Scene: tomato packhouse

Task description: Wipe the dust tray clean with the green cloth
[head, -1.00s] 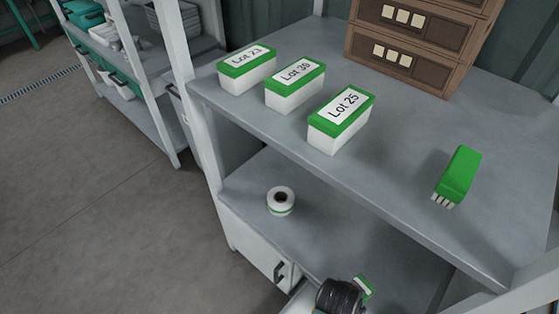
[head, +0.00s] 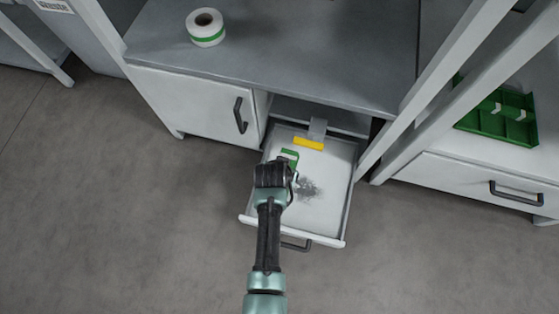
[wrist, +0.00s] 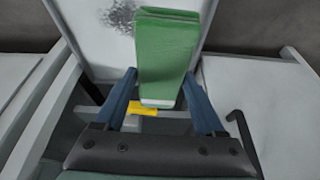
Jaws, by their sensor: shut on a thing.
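The dust tray (head: 325,218) is a shallow pale tray, pulled out like a drawer from under the shelf. A dark speckled dust patch (head: 309,188) lies on its floor, right of my gripper; the patch also shows at the top of the wrist view (wrist: 122,15). My gripper (head: 288,172) is over the tray, shut on the green cloth (head: 290,156). In the wrist view the cloth (wrist: 168,55) is a folded green block with a whitish end, between the blue fingers. Whether it touches the tray is unclear.
A yellow-edged tool (head: 309,143) with a grey handle lies at the tray's back. A tape roll (head: 205,27) stands on the shelf above. A cabinet door (head: 200,105) is left of the tray; a post (head: 415,120) and a green divided tray (head: 500,115) are right.

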